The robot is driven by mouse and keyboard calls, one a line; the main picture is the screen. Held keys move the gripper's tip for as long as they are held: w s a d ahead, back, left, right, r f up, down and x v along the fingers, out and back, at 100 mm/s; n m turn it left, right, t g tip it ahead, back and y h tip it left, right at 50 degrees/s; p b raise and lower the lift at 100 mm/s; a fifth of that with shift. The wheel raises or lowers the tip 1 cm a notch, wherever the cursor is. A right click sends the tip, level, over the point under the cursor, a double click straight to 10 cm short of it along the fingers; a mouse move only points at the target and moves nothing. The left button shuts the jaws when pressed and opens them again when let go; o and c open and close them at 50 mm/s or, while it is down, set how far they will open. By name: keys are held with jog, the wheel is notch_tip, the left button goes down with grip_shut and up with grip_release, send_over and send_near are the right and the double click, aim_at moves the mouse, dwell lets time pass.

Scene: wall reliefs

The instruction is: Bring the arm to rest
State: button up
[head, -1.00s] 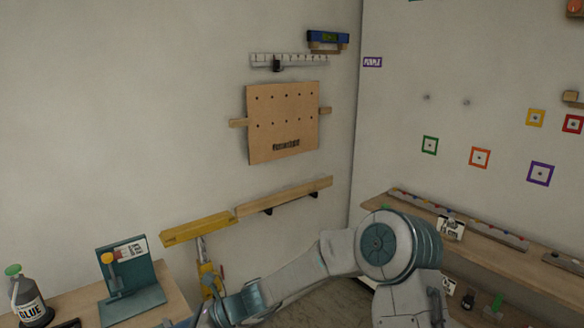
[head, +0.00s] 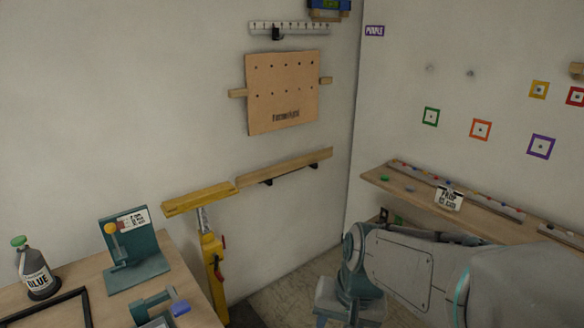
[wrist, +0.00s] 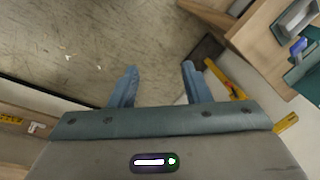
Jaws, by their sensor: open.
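My gripper (wrist: 158,86) shows in the wrist view with its two blue fingers apart and nothing between them. It points down toward the bare floor (wrist: 100,45). In the head view my arm is folded low at the bottom right, in front of the right-hand shelf. My gripper's fingers are not visible in the head view.
A workbench (head: 85,275) at left holds a glue bottle (head: 36,268) and a teal stand (head: 135,245). A yellow support (head: 212,255) stands beside it. A wall shelf (head: 410,192) is at right. A pegboard (head: 282,93) hangs on the wall. Some floor between is free.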

jog(key=s+d+r+n+t+h, duration=0.1)
jog(key=s+d+r+n+h, duration=0.1)
jog(key=s+d, duration=0.35)
notch_tip(320, 180, down, 14)
jog(key=w+d+b, duration=0.1)
jog(key=b, duration=1.3)
jog(key=shift+w+d+t, duration=0.15)
jog(key=shift+w+t, duration=0.2)
jog(key=shift+t, duration=0.05)
jog(key=shift+f+b, duration=0.4)
jog(key=shift+b, duration=0.15)
jog(key=shift+c, duration=0.7)
jog(key=shift+d, duration=0.1)
